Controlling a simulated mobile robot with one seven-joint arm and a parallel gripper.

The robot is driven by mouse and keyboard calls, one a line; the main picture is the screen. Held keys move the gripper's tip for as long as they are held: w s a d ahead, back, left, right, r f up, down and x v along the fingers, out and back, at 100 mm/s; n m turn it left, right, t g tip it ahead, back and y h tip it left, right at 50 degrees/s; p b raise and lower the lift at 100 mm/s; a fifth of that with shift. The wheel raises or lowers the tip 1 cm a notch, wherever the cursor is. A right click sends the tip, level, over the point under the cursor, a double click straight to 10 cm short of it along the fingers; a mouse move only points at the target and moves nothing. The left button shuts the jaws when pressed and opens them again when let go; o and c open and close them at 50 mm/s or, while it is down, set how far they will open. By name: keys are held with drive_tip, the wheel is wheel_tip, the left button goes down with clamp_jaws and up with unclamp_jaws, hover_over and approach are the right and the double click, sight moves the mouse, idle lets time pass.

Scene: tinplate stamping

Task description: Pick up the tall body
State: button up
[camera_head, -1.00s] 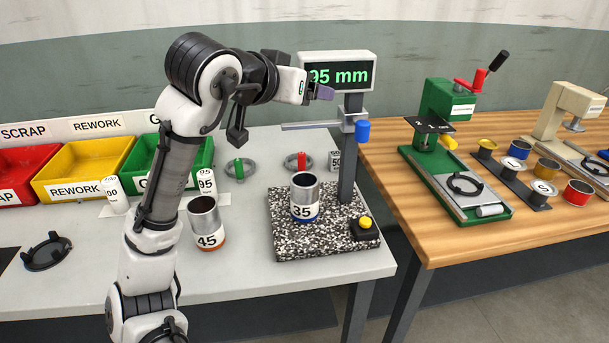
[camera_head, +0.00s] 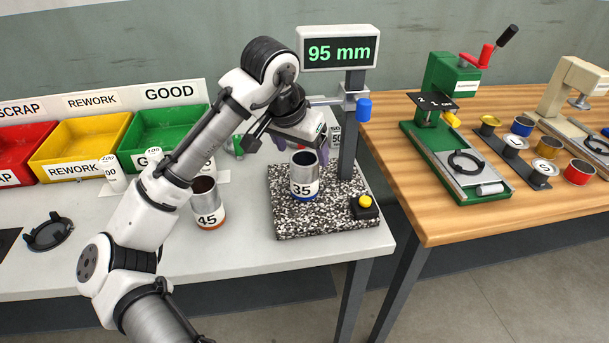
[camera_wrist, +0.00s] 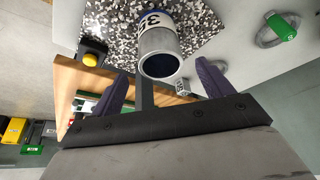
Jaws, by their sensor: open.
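A tall silver body with a white "35" label and a blue base band (camera_head: 304,177) stands upright on the speckled plate (camera_head: 290,221) of the height gauge. In the wrist view the body (camera_wrist: 158,38) shows its open mouth, just beyond and between the finger tips. My gripper (camera_wrist: 160,82) is open and empty, with a dark purple finger on each side. In the head view my gripper (camera_head: 298,147) is just behind and above the body, partly hidden by it. A second silver body labelled "45" (camera_head: 207,203) with an orange band stands to the left.
The gauge's display (camera_head: 338,52) reads 95 mm; its post (camera_head: 348,140) stands right of the body. A yellow button (camera_head: 365,202) is at the plate's right. Red, yellow and green (camera_head: 165,132) bins stand at the left. A wooden bench (camera_head: 470,210) holds presses.

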sight(305, 158)
drive_tip(key=shift+p+x, duration=0.6)
drive_tip(key=shift+x, duration=2.35)
drive_tip(key=shift+w+r, duration=0.1)
drive_tip(key=shift+w, duration=0.05)
drive_tip(key=c, duration=1.1)
drive_tip(key=shift+r, duration=0.45)
drive_tip(key=shift+a+r+b, duration=0.1)
drive_tip(key=shift+r+b, duration=0.15)
drive_tip(key=shift+b, duration=0.15)
drive_tip(key=s+a+b, duration=0.1)
drive_tip(key=s+a, duration=0.2)
drive_tip(key=s, duration=0.2)
drive_tip(key=s+a+b, duration=0.1)
drive_tip(key=s+a, duration=0.2)
drive_tip(key=s, duration=0.2)
drive_tip(key=s+a+b, duration=0.1)
drive_tip(key=s+a, duration=0.2)
drive_tip(key=s, duration=0.2)
drive_tip(key=shift+s, duration=0.3)
